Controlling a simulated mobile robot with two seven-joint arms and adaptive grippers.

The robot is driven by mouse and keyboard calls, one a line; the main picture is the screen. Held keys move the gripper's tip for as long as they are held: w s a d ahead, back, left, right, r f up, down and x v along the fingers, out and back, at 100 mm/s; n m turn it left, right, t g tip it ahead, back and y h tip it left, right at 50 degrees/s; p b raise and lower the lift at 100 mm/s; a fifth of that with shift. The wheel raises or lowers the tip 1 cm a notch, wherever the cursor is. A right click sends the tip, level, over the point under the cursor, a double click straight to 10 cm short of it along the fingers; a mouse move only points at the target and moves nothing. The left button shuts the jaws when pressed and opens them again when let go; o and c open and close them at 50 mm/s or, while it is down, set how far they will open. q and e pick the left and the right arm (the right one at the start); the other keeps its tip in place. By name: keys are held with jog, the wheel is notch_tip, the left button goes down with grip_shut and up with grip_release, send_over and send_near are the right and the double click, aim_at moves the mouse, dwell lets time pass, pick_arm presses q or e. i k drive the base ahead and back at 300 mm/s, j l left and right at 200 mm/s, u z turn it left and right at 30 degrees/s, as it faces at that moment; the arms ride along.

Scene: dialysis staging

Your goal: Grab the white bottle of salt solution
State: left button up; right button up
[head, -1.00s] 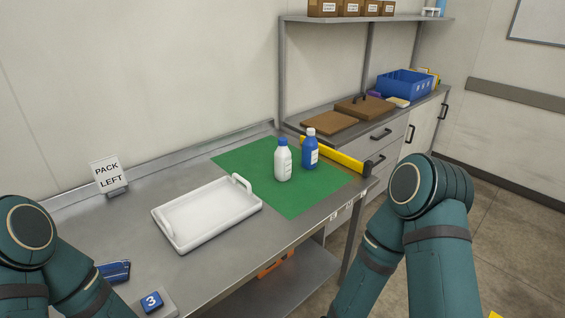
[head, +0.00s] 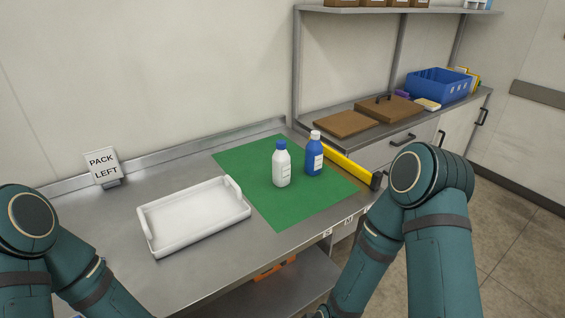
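The white bottle (head: 281,167) with a blue cap stands upright on the green mat (head: 300,207). A blue bottle (head: 314,157) with a white cap stands upright just right of it and slightly farther back. Both carry labels too small to read. My left and right arms show at the lower left and lower right, but neither gripper is in view. Nothing touches the bottles except the mat.
An empty white tray (head: 150,240) lies left of the mat. A "PACK LEFT" sign (head: 103,165) stands at the back left. A yellow bar (head: 346,165) runs along the table's right end. A blue crate (head: 438,85) and brown boards sit on the side counter.

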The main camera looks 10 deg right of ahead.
aim_at(281, 159)
jog(key=i+l+u, duration=0.15)
jog(key=l+u, duration=0.15)
jog(key=l, duration=0.7)
jog(key=l+u, duration=0.3)
jog(key=l, duration=0.7)
jog(key=i, duration=0.05)
